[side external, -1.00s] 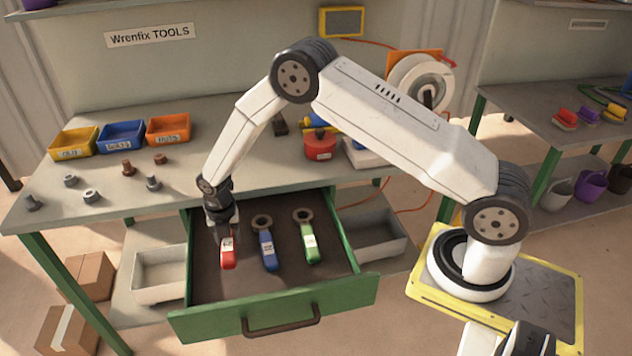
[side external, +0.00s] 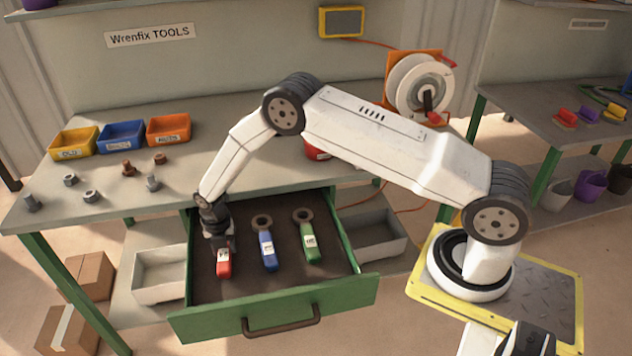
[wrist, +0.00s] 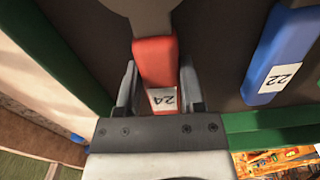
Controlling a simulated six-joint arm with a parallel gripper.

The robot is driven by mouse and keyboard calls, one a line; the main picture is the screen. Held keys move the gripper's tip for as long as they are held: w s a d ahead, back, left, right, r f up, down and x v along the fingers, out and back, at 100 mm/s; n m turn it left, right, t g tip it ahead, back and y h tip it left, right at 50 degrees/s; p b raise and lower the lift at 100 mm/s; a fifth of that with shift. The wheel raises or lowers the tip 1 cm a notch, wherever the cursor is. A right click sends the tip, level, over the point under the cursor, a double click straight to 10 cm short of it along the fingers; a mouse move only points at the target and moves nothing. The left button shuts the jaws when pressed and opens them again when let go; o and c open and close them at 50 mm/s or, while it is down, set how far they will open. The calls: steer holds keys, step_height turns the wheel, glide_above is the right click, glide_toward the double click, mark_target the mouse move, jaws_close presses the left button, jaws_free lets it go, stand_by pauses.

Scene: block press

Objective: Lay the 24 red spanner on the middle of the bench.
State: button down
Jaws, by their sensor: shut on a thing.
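The red spanner (side external: 223,264) lies in the open green drawer, at its left side. In the wrist view its red handle (wrist: 154,58) carries a white label reading 24, and part of its grey head shows at the top edge. My gripper (side external: 220,248) is down in the drawer, shut on the red handle; in the wrist view its two fingers (wrist: 158,85) stand on either side of the handle. In the side view my gripper hides the spanner's head. The bench top (side external: 250,175) is above and behind the drawer.
A blue spanner (side external: 267,250), labelled 22 in the wrist view, and a green spanner (side external: 308,241) lie to the right in the drawer (side external: 275,312). Yellow, blue and orange bins (side external: 168,130) and several nuts and bolts occupy the bench's left. The bench's middle front looks clear.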

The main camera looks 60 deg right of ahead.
steer(key=shift+f, duration=0.35)
steer(key=shift+c, duration=1)
jaws_free()
steer(key=shift+w+a+r, duration=0.1)
steer(key=shift+a+r, duration=0.05)
steer(key=shift+r, duration=3.75)
